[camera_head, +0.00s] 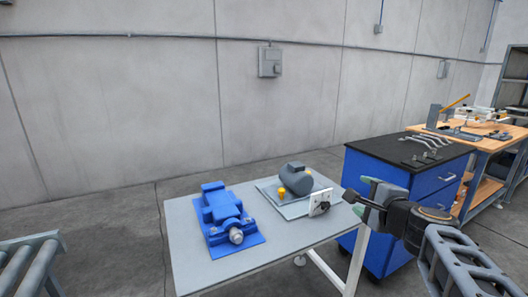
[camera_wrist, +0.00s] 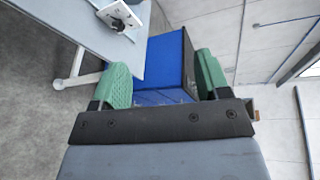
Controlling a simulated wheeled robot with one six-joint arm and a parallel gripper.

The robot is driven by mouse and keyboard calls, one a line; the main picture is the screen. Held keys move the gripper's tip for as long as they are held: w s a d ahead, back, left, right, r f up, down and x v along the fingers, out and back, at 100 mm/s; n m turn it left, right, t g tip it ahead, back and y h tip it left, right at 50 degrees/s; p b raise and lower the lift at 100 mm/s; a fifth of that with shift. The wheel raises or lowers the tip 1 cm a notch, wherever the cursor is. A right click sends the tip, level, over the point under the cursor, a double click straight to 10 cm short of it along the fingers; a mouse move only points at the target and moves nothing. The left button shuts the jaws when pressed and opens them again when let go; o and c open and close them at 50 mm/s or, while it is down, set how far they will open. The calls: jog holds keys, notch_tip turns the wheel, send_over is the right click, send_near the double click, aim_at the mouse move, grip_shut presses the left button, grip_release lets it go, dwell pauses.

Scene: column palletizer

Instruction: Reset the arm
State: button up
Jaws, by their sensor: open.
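My gripper (camera_head: 361,197) is at the right of the head view, in front of the blue cabinet and beside the right end of the grey table. In the wrist view my gripper (camera_wrist: 165,78) shows two green fingers spread wide apart with nothing between them. The blue cabinet (camera_wrist: 168,60) and its drawers show beyond the gap. My arm comes in from the lower right of the head view.
The grey table (camera_head: 185,250) carries a blue machine unit (camera_head: 222,210), a dark grey motor (camera_head: 294,177) on a plate and a white panel (camera_head: 319,202). The blue cabinet (camera_head: 400,180) has wrenches on top. A wooden workbench (camera_head: 493,143) stands far right. Rollers (camera_head: 30,265) stand lower left.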

jog(key=s+a+n+g+y+p, duration=0.2)
jog(key=s+a+n+g+p, duration=0.55)
jog(key=a+n+p, duration=0.3)
jog(key=s+d+n+g+h+p, duration=0.2)
jog(key=s+n+g+h+p, duration=0.2)
jog(key=s+n+p, duration=0.3)
jog(key=shift+s+d+f+n, duration=0.35)
jog(key=shift+s+n, duration=0.4)
jog(key=shift+s, duration=0.45)
jog(key=shift+a, duration=0.1)
jog(key=shift+c, duration=0.3)
